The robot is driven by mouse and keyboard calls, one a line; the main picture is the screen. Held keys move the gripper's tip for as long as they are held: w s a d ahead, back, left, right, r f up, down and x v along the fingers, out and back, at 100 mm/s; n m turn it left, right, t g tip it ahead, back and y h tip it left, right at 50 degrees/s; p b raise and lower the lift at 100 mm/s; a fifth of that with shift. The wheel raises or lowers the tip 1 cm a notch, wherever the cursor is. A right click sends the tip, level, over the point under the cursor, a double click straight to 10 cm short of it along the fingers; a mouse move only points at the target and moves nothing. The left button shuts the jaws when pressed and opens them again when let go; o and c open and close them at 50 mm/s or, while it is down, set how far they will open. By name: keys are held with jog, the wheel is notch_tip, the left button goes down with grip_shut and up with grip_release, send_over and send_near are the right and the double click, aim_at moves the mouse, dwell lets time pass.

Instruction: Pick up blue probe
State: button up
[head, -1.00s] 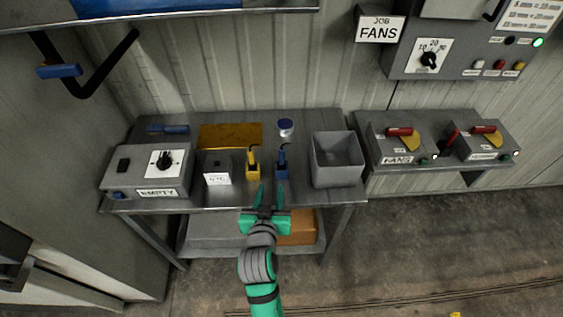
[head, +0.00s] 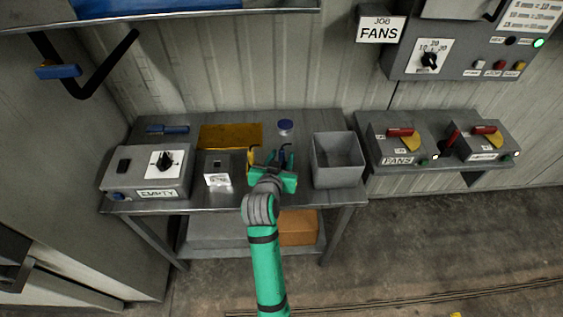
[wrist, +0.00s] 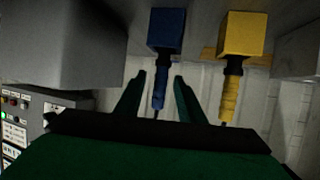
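The blue probe (wrist: 160,88) shows in the wrist view, with a blue block end and a thin ribbed stem. Its stem lies between the two fingers of my gripper (wrist: 158,92), with a gap on each side. My gripper (head: 271,160) is open and over the table in the head view, where it hides most of the blue probe. The yellow probe (wrist: 232,65) is beside it, outside the fingers, to the right in the wrist view. In the head view the yellow probe (head: 252,157) is partly hidden, just left of my gripper.
A grey open bin (head: 338,172) stands right of my gripper. A small box with a white label (head: 217,180) and the EMPTY dial box (head: 148,172) stand left.

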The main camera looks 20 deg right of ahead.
jog(key=x, duration=0.3)
jog(key=shift+w+f, duration=0.2)
jog(key=shift+f, duration=0.05)
jog(key=shift+w+d+f, duration=0.1)
jog(key=shift+w+d, duration=0.1)
jog(key=shift+w, duration=0.1)
jog(key=shift+d+f, duration=0.1)
jog(key=shift+d, duration=0.15)
jog(key=shift+a, duration=0.15)
grip_shut()
